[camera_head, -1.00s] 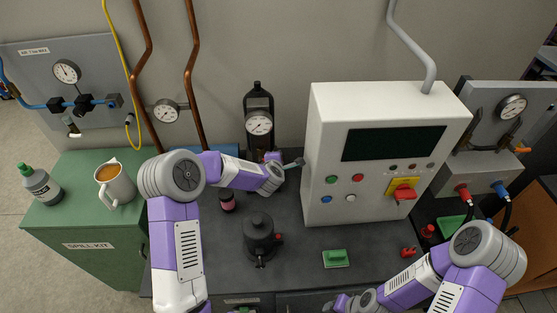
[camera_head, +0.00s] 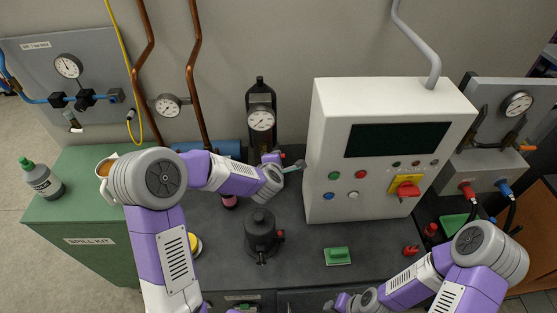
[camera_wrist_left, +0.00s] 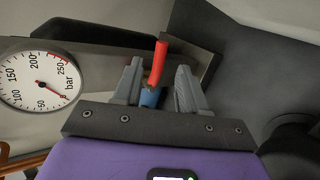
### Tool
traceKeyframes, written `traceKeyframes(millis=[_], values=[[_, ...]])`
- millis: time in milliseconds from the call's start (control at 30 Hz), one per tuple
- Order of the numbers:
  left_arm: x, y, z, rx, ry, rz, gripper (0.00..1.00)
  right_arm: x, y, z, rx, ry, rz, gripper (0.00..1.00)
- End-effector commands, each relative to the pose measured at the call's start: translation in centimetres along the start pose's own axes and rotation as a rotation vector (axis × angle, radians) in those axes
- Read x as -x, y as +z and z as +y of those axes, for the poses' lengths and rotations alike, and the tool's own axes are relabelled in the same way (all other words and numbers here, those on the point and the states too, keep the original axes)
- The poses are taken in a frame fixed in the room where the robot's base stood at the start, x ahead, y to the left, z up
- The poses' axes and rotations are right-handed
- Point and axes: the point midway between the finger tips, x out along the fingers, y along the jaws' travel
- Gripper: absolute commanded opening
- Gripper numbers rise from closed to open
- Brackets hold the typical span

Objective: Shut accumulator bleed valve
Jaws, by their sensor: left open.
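The accumulator is a black upright bottle (camera_head: 260,93) at the back of the bench, with a round white gauge (camera_head: 261,121) on its front. The gauge also shows at the left of the left wrist view (camera_wrist_left: 38,76). The bleed valve's red lever (camera_wrist_left: 159,62) shows in the left wrist view, with a blue part (camera_wrist_left: 150,97) below it. My left gripper (camera_wrist_left: 160,86) is open, with its fingers on either side of the lever and gaps visible. In the head view my left gripper (camera_head: 285,165) is beside the accumulator's base, hiding the valve. My right gripper (camera_head: 345,302) is low at the front edge; its jaws are unclear.
A white control cabinet (camera_head: 388,100) stands close to the right of the left gripper. A black cylindrical fitting (camera_head: 262,236) and a green block (camera_head: 337,256) sit on the dark bench. A mug (camera_head: 106,168) and a bottle (camera_head: 42,180) stand on the green spill-kit cabinet.

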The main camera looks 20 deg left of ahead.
Motion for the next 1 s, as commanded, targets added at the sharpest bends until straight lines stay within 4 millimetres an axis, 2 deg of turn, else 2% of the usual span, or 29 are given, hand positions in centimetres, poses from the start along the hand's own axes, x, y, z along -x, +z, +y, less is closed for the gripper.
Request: traceKeyframes(millis=[333,533,600,1000], values=[[0.5,0.0,0.0,0.0,0.0,0.0,0.42,-0.1,0.0,0.0,0.0,0.0,0.0,0.43],[0.9,0.1,0.4,-0.078,0.004,0.009,0.11,-0.2,0.0,0.1,0.0,0.0,0.0,0.43],[1.4,0.3,0.8,-0.171,0.008,0.019,0.0,-0.3,0.0,0.1,0.0,0.0,0.0,0.43],[5.8,1.2,3.2,-0.942,-0.025,0.092,0.0,-1.1,-0.1,0.4,0.0,0.0,0.0,0.43]])
